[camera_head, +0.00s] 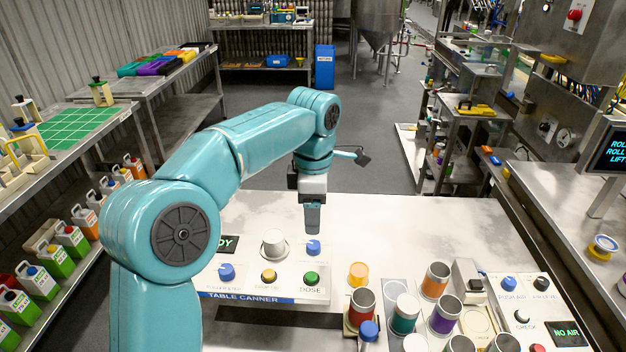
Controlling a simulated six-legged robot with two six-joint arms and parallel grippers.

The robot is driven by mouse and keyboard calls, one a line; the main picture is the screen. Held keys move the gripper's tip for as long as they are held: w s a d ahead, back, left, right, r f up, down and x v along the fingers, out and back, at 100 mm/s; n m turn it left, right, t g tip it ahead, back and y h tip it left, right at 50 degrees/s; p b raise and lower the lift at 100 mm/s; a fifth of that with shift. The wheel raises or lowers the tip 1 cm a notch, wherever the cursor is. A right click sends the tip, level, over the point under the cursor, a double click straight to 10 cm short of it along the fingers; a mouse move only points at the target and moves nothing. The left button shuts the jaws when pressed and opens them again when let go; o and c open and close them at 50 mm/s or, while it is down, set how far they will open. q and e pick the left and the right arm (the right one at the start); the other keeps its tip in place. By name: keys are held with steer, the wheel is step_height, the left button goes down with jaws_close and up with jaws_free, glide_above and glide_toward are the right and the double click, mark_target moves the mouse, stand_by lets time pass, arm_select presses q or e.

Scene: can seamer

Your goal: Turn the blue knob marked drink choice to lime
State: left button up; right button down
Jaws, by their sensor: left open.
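Two blue knobs are on the white panel of the table canner. One blue knob (313,247) is at the back right of the panel, and the other blue knob (226,271) is at the front left. Their labels are too small to read, so I cannot tell which is marked drink choice or where either points. My left gripper (312,220) is open and points down, just behind and above the back right knob in the picture. Whether it touches the knob cannot be told. My right gripper is not in view.
A large pale knob (274,243), a yellow button (268,276) and a green button (311,278) share the panel. A dark display (228,244) is partly hidden by my left arm. Several coloured cans, including an orange can (435,281), stand to the right. The table behind is clear.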

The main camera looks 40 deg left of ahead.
arm_select(q)
step_height(320, 180, up, 8)
steer(key=p, duration=0.1)
stand_by(0.7)
